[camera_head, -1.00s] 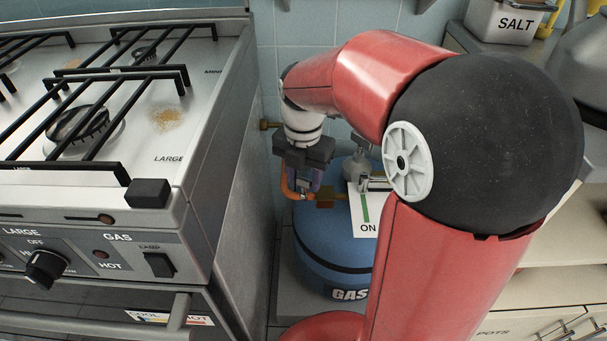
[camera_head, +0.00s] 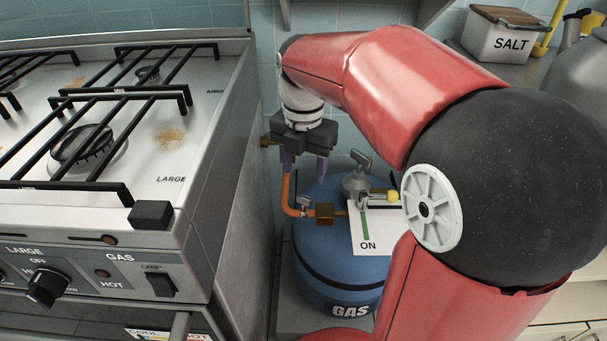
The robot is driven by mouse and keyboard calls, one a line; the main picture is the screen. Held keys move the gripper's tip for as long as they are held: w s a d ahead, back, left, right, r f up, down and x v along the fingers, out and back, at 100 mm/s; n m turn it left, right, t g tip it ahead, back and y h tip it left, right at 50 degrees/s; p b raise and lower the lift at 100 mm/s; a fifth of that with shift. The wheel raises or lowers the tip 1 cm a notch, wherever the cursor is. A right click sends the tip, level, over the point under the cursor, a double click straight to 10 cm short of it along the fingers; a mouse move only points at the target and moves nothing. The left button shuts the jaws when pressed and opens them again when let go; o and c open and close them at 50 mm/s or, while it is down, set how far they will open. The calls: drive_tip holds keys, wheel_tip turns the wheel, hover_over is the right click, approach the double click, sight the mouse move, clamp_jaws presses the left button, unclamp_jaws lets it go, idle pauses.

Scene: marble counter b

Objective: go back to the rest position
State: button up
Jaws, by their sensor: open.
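My gripper (camera_head: 304,164) hangs at the end of my red arm, above and behind the left part of the blue gas bottle (camera_head: 330,262). Its two purple fingers are apart, with nothing seen between them. The fingertips show above the orange hose (camera_head: 288,192) and the small tap on it. A grey valve (camera_head: 358,178) stands on top of the bottle, to the right of the fingers. A white card (camera_head: 372,226) with a green stripe and the word ON lies by the valve, partly hidden by my arm.
A gas stove (camera_head: 110,130) with black grates stands at the left, its side wall close to my gripper. A tiled wall is behind.

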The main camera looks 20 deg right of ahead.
idle(0.4)
drive_tip(key=s+m+t, duration=0.5)
drive_tip(key=s+m, duration=1)
drive_tip(key=m, duration=1.2)
drive_tip(key=shift+s+d+f+t, duration=0.2)
drive_tip(key=shift+f+t, duration=0.1)
drive_tip(key=shift+f, duration=0.15)
